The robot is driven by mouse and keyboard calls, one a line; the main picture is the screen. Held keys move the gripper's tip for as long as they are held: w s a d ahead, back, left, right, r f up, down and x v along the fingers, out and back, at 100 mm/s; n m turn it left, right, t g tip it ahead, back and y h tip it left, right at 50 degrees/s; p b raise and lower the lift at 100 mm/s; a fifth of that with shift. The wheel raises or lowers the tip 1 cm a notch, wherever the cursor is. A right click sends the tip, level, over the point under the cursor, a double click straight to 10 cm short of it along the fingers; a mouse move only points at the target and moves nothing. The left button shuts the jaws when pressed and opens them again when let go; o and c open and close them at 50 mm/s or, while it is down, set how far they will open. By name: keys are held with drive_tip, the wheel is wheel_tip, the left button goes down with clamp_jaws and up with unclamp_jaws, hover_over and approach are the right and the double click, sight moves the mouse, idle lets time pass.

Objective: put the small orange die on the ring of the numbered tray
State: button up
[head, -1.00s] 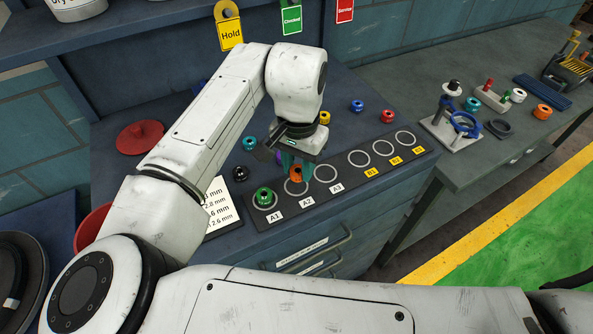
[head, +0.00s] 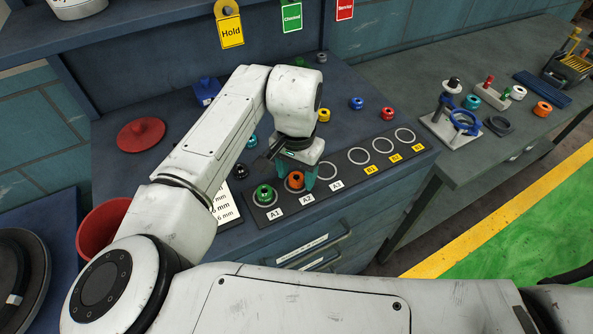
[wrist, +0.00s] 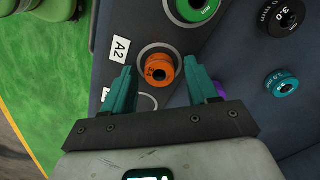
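The orange die (head: 296,180) sits upright on the A2 ring of the numbered tray (head: 350,184). It also shows in the wrist view (wrist: 159,70), inside the pale ring beside the A2 label (wrist: 120,49). My gripper (wrist: 160,78) is above it with its teal fingers spread, one on each side of the die. Gaps show between both fingers and the die in the wrist view. In the head view my gripper (head: 297,172) partly hides the area behind the die. A green die (head: 264,194) sits on the A1 ring.
The A3 ring (head: 328,170) and the B rings are empty. Blue (head: 357,103), red (head: 388,113) and yellow (head: 323,115) dies stand behind the tray. A red lid (head: 141,133) and a red bin (head: 102,230) are at left. A second bench is at right.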

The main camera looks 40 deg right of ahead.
sight(297, 176)
wheel_tip(297, 176, up, 12)
drive_tip(key=b, duration=0.1)
drive_tip(key=shift+r, duration=0.15)
idle(0.5)
